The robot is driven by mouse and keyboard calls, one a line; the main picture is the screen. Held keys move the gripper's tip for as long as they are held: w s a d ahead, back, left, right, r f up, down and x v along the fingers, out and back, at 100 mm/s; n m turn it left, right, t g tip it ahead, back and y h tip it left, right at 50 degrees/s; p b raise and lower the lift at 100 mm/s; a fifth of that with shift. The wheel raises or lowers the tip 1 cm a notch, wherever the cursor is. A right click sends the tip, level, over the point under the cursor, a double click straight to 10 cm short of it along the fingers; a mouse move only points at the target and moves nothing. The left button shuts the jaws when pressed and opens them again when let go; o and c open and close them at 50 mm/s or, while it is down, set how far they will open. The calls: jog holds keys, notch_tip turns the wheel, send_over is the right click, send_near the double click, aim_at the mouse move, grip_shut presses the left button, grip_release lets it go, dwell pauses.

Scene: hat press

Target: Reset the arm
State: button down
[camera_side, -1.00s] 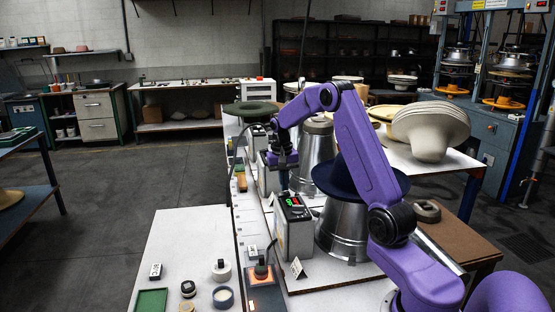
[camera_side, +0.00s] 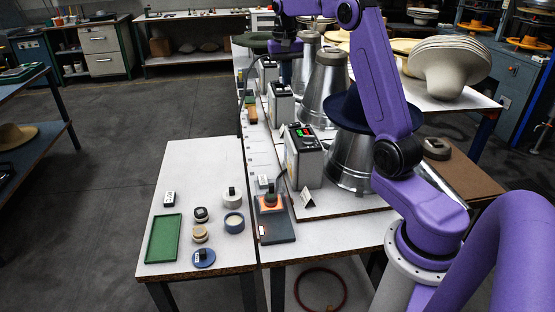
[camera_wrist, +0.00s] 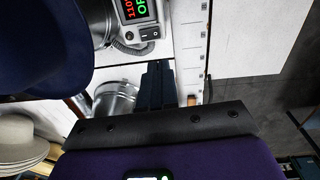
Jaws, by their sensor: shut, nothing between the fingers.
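My gripper (camera_side: 283,78) is at the top centre of the side view, pointing down above the back part of the long white bench (camera_side: 345,240). Its fingers show small and dark there. In the wrist view my gripper (camera_wrist: 158,64) has its two dark fingers together, with nothing between them. The upper bend of my arm is at the top edge of the side view.
A control box (camera_side: 303,155) with a lit display and a steel stand with a navy hat (camera_side: 345,108) are near my arm. More boxes and steel stands line the bench behind. A green tray (camera_side: 164,238) and small round pieces lie on the front left table.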

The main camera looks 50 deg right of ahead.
jog(key=s+a+f+n, duration=0.1)
jog(key=s+a+n, duration=0.4)
jog(key=a, duration=0.8)
jog(key=s+a+f+n, duration=0.1)
jog(key=s+a+n, duration=0.45)
jog(key=a, duration=0.75)
jog(key=s+a+f+n, duration=0.2)
jog(key=s+n, duration=0.3)
jog(key=s, duration=0.7)
jog(key=s+a+f+n+y, duration=0.1)
jog(key=s+f+n, duration=0.3)
jog(key=s, duration=0.8)
jog(key=shift+a+n, duration=0.35)
jog(key=shift+n, duration=0.5)
